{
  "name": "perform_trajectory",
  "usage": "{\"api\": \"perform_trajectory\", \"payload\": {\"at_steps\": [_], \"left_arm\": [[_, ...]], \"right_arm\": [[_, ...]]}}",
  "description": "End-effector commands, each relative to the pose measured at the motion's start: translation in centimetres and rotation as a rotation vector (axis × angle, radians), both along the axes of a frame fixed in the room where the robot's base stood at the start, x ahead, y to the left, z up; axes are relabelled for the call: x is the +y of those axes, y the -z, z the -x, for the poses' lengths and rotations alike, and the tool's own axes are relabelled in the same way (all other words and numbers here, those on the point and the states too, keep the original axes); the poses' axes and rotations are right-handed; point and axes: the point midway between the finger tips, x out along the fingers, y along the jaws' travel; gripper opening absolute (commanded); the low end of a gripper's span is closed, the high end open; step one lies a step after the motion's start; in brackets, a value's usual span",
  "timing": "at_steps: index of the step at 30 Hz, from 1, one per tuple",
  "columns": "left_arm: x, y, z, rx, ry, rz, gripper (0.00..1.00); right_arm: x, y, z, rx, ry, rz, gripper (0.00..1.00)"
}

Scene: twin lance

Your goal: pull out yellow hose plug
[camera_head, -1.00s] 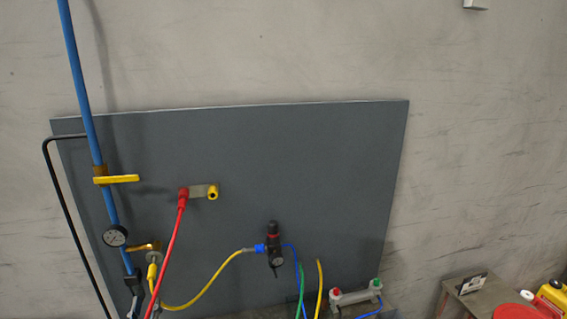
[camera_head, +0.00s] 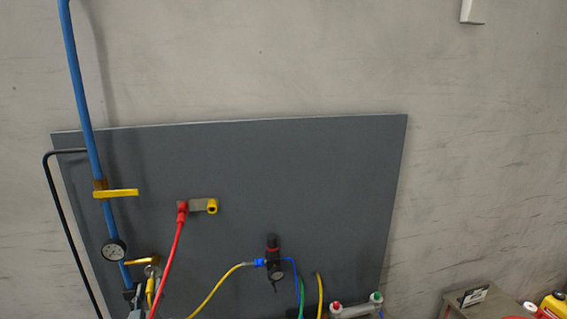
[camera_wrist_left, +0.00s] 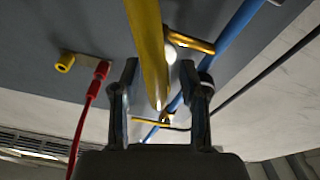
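The yellow hose plug (camera_head: 150,288) hangs at the metal outlet below the lower yellow valve handle (camera_head: 142,261), at the lower left of the panel. The yellow hose (camera_head: 215,289) runs from there, partly below the picture, to the blue fitting (camera_head: 259,262). My left gripper (camera_head: 135,295) is at the bottom edge, close beside the plug. In the left wrist view its two fingers (camera_wrist_left: 158,75) are apart, and the yellow hose (camera_wrist_left: 148,45) passes between them, with gaps showing. Contact with the plug cannot be told. My right gripper is not in view.
A red hose (camera_head: 172,258) hangs just right of the plug from a red connector beside a yellow port (camera_head: 212,206). A blue pipe (camera_head: 83,105) with a gauge (camera_head: 114,250) runs down the left. A regulator (camera_head: 273,258) sits on the panel (camera_head: 330,190).

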Motion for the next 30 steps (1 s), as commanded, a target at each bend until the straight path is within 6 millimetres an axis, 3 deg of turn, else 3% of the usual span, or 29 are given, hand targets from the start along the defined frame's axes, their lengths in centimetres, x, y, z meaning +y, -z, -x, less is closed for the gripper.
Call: {"api": "perform_trajectory", "payload": {"at_steps": [1,5,6,30], "left_arm": [[0.0,0.0,0.0,0.000,0.000,0.000,0.34],[0.0,0.0,0.0,0.000,0.000,0.000,0.01],[0.0,0.0,0.0,0.000,0.000,0.000,0.00],[-0.3,0.0,1.2,0.000,0.000,0.001,0.00]], "right_arm": [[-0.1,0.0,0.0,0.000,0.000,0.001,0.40],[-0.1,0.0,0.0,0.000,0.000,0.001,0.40],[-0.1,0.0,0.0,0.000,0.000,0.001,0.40],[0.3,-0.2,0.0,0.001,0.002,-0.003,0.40]]}}
